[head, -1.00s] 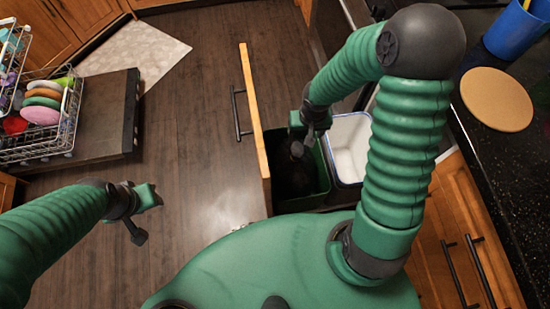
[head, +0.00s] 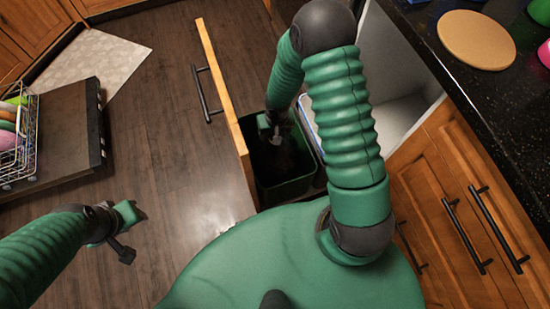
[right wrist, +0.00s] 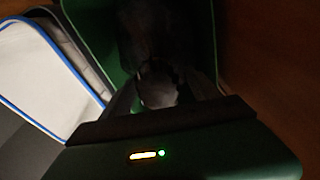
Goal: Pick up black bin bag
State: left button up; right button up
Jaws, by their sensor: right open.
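The black bin bag (head: 285,165) lies dark and crumpled inside a green bin (head: 296,188) in the pulled-out drawer. It also shows in the right wrist view (right wrist: 150,30), where much of it is in shadow. My right gripper (head: 275,135) reaches down into the mouth of the bin, over the bag. In the right wrist view its open fingers (right wrist: 160,90) are on either side of dark bag material; I cannot tell whether they touch it. My left gripper (head: 128,232) is away at the left, above the floor, with its two fingers apart.
A white bin with a blue rim (right wrist: 40,75) stands beside the green one. The wooden drawer front (head: 226,95) stands to their left. A dark counter (head: 490,85) with a round board (head: 476,39) is at the right. The open dishwasher (head: 60,135) is at the far left; floor between is clear.

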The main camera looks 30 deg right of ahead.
jog(key=shift+r, duration=0.1)
jog(key=shift+d, duration=0.2)
jog(key=c, duration=0.7)
jog(key=shift+a, duration=0.1)
grip_shut()
